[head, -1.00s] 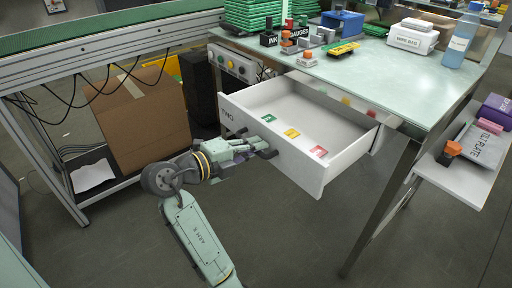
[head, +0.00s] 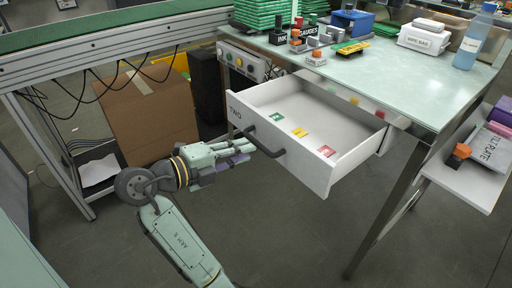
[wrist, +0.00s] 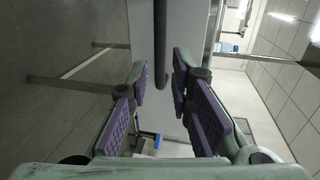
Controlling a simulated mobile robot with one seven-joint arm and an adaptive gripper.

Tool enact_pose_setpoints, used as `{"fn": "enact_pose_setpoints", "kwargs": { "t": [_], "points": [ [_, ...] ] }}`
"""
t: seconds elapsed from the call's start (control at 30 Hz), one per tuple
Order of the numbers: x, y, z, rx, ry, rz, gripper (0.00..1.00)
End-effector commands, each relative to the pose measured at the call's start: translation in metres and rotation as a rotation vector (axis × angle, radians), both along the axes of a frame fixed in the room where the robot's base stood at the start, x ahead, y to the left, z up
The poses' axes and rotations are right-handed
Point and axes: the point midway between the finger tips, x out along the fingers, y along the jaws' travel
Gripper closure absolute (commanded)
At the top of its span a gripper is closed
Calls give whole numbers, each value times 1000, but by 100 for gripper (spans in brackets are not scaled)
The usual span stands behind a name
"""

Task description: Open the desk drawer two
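My gripper (head: 250,150) is in front of the drawer, to the left of most of the handle. In the wrist view my gripper (wrist: 160,78) has its purple-padded fingers spread apart with nothing clamped between them.
The desk top (head: 385,82) holds a blue box, a white bag box, a bottle (head: 474,38) and green stacks. A cardboard box (head: 150,115) stands at left under the bench. A side shelf (head: 460,180) is at right. The floor before the drawer is clear.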

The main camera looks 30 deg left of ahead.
Motion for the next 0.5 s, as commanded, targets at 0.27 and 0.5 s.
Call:
{"fn": "enact_pose_setpoints", "kwargs": {
  "t": [0.27, 0.5],
  "points": [
    [-43, 16, 10, 1, 0, 2, 80],
    [-52, 18, 12, 0, 1, -1, 80]
  ]
}}
